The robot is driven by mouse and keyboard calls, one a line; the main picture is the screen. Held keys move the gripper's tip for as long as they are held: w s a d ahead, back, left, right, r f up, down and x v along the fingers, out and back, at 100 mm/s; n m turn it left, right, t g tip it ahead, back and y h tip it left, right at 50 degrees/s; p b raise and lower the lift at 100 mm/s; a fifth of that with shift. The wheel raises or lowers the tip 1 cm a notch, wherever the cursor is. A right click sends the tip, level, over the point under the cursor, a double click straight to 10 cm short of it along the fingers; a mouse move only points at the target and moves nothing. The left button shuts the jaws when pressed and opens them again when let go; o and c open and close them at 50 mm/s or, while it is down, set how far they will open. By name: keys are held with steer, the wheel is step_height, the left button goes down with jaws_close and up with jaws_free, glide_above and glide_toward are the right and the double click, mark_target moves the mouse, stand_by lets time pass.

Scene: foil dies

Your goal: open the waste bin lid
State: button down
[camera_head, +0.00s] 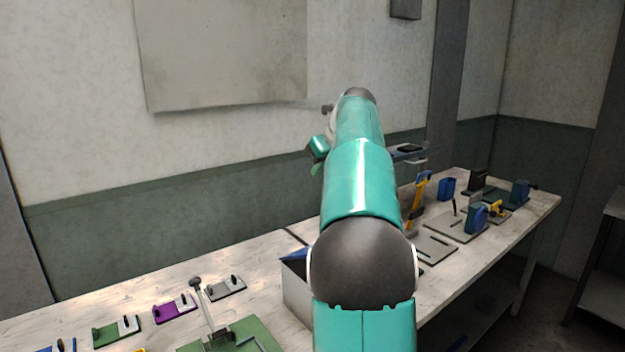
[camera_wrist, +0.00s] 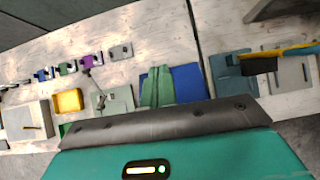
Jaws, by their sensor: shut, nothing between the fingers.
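A grey box with a blue top (camera_head: 296,296), which looks like the waste bin, stands on the workbench, mostly hidden behind my arm in the head view. In the wrist view its blue top (camera_wrist: 188,82) shows on both sides of my fingers. I cannot tell clearly whether this blue surface is the lid lying shut. My gripper (camera_wrist: 158,72) has green fingers, shut together and empty, in front of the blue surface in the wrist view.
Left of the bin is a green plate with a lever tool (camera_head: 250,335); small purple (camera_head: 174,309) and green (camera_head: 115,332) fixtures lie beyond. To the right are grey plates with blue and yellow tools (camera_head: 478,218). A yellow tray (camera_wrist: 68,102) shows in the wrist view. A wall stands behind the bench.

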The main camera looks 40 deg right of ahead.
steer(key=v, duration=0.7)
steer(key=shift+s+r, duration=0.1)
